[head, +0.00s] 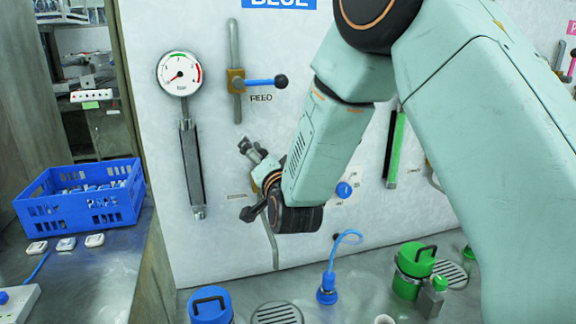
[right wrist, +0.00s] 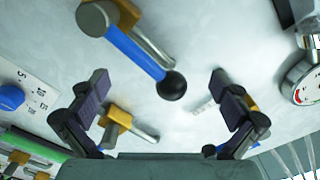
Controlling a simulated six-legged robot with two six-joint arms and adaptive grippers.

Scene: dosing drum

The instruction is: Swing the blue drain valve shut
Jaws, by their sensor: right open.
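The drain valve's blue lever (right wrist: 135,50), with a black ball knob, shows at the top of the right wrist view. It slants beside a silver pipe and points toward the gap between my fingers. In the head view the valve is mostly hidden behind my right gripper (head: 250,180), in front of the panel below the FEED valve. In the right wrist view the gripper (right wrist: 160,92) is open, its two dark fingers spread wide with nothing held. The knob looks apart from both fingers; the depth between them is hard to tell. My left gripper is not in view.
The FEED valve's blue lever (head: 260,82) sticks out above my gripper. A round gauge (head: 180,74) is to its left, a blue dial knob (head: 344,190) to the right. A blue crate (head: 80,215) stands at far left. A blue hose (head: 331,265) rises from the bench below.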

